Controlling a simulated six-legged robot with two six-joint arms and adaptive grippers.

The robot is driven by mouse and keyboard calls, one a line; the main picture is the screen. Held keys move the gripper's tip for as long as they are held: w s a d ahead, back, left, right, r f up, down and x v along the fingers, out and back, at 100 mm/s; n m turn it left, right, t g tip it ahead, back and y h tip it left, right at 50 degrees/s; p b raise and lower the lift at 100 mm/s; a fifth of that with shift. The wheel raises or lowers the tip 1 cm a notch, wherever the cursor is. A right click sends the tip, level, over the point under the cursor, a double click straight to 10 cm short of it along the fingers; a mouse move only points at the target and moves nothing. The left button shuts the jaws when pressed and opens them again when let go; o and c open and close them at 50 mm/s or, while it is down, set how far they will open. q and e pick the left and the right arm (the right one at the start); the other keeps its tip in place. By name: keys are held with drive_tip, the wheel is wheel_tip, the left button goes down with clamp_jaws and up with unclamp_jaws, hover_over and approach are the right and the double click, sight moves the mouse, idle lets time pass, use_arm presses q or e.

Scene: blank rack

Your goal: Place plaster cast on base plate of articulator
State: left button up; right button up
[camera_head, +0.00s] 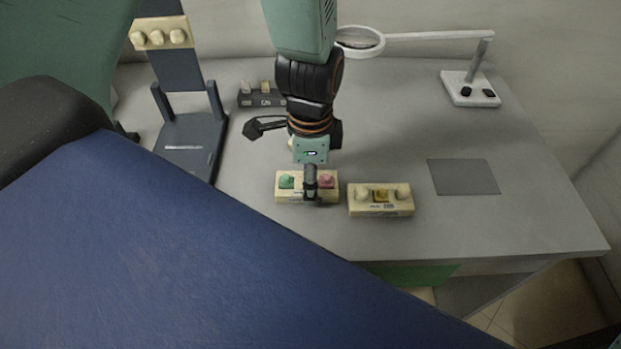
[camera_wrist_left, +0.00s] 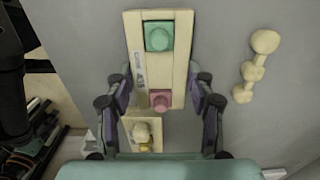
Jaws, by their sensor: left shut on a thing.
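A cream plaster cast (camera_head: 281,198) with a green and a pink tooth lies at the front middle of the table. My left gripper (camera_head: 311,190) is above it and shut on it. In the left wrist view the gripper's fingers (camera_wrist_left: 163,88) clasp the long sides of this cast (camera_wrist_left: 152,68). I cannot tell whether the cast touches the table. The dark grey articulator (camera_head: 187,138) stands open at the left, its base plate bare. A toothed cream cast (camera_head: 162,40) is on its raised upper part. My right gripper is not in view.
Another cast (camera_head: 381,209) with a yellow tooth is close on the right. A cream tooth piece (camera_wrist_left: 254,68) lies on the table. A blank rack (camera_head: 262,101) is behind, a magnifier lamp (camera_head: 469,90) at back right, a grey pad (camera_head: 464,177) right. The table's right front is clear.

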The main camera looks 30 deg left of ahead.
use_arm(q)
drive_tip(key=shift+a+f, duration=0.1)
drive_tip(key=shift+f, duration=0.05)
drive_tip(key=o, duration=1.4)
